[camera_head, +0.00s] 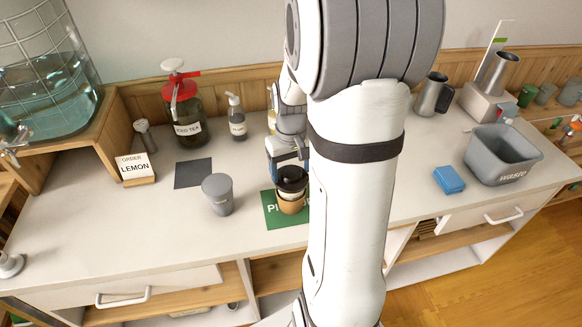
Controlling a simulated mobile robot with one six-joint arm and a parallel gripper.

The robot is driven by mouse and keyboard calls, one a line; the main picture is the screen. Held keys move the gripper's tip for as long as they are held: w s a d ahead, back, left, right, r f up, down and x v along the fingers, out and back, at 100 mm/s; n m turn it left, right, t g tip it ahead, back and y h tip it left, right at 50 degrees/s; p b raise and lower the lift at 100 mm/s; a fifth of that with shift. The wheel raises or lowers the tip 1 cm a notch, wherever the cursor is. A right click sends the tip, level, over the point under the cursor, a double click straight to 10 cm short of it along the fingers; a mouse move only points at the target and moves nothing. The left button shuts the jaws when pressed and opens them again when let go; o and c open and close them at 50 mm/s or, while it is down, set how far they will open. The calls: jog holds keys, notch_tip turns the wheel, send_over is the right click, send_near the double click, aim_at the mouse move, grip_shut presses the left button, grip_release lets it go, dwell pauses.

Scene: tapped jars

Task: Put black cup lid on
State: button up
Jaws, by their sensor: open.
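A cup with a brown sleeve (291,206) stands upright on the green mat (272,216), just left of my arm. A black lid (292,184) is at the top of this cup; I cannot tell whether it is fully seated. My gripper (287,160) is open, close above and behind the lid. Its fingertips are small and partly hidden, so I cannot tell whether they touch the lid. My arm hides the right part of the mat.
A grey cup (218,194) stands left of the mat, near a dark square (194,173). A blue cloth (449,179) and grey waste bin (503,156) are at right.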

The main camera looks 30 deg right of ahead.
jog(key=shift+r, duration=0.1)
notch_tip(320, 180, up, 8)
jog(key=shift+f+b, duration=0.2)
jog(key=shift+b, duration=0.1)
dwell(1.0)
jog(key=shift+s+a+r, duration=0.1)
jog(key=shift+a+r, duration=0.05)
jog(key=shift+a, duration=0.2)
jog(key=s+a+r+n+t, duration=0.1)
jog(key=s+a+r+t, duration=0.1)
jog(key=s+a, duration=1)
jog(key=shift+r+t, duration=0.35)
jog(key=shift+t, duration=0.25)
dwell(0.3)
